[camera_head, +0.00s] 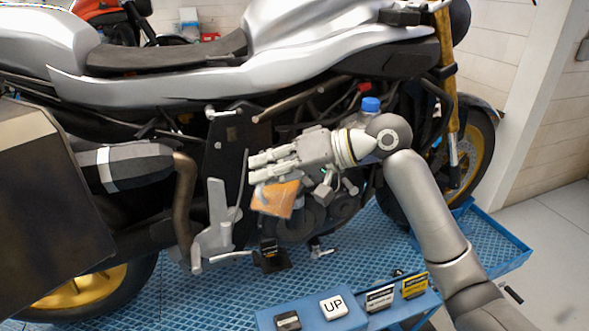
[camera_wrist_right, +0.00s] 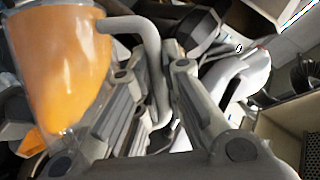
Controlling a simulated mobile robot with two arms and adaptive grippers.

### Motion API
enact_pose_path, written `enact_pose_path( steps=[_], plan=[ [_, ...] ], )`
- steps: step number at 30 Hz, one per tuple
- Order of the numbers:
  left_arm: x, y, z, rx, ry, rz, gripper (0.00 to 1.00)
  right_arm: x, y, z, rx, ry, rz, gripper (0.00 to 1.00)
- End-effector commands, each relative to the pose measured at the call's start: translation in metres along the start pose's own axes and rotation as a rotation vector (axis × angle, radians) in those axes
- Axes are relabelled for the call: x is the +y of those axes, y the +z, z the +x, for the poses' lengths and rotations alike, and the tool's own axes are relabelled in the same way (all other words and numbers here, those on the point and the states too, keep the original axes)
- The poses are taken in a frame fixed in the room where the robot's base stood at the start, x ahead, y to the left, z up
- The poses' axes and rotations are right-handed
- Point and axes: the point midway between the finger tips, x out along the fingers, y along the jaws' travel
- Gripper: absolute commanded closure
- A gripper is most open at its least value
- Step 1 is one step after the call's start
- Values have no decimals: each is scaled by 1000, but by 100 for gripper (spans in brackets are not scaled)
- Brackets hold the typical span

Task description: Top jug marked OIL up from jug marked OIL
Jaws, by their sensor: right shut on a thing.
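My right gripper (camera_head: 258,172) is in front of the motorcycle's engine. It is shut on the pale handle (camera_wrist_right: 150,45) of a clear jug with orange liquid. In the head view the jug (camera_head: 277,198) hangs just below the fingers and looks tilted. In the right wrist view the jug (camera_wrist_right: 62,60) fills the upper left, beside the fingers (camera_wrist_right: 178,55). No OIL mark can be read on it. A blue cap (camera_head: 370,103) shows behind my right wrist; what is under it is mostly hidden. No second jug can be made out for sure. My left gripper is not in view.
The silver motorcycle (camera_head: 180,87) stands close behind the gripper on a blue grated platform (camera_head: 190,300). A blue box with a white UP button (camera_head: 333,307) and small label plates (camera_head: 414,287) is at the front.

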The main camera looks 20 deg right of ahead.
Motion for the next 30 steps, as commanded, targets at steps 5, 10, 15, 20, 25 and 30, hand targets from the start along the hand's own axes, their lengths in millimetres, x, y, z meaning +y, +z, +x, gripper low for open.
enact_pose_path(
  steps=[5,10,15,20,25,30],
  plan=[
    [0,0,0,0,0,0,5,-2,-3,-2,2,-6,10,100],
    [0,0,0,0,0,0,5,-2,-4,-2,0,-10,18,100],
    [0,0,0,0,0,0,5,-2,-4,-2,-1,-10,18,100],
    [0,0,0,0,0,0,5,-2,-4,-2,-1,-10,18,100],
    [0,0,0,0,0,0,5,-3,-6,-3,-2,-13,26,100],
    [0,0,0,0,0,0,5,-3,-7,-4,-6,-19,39,100]
  ],
)
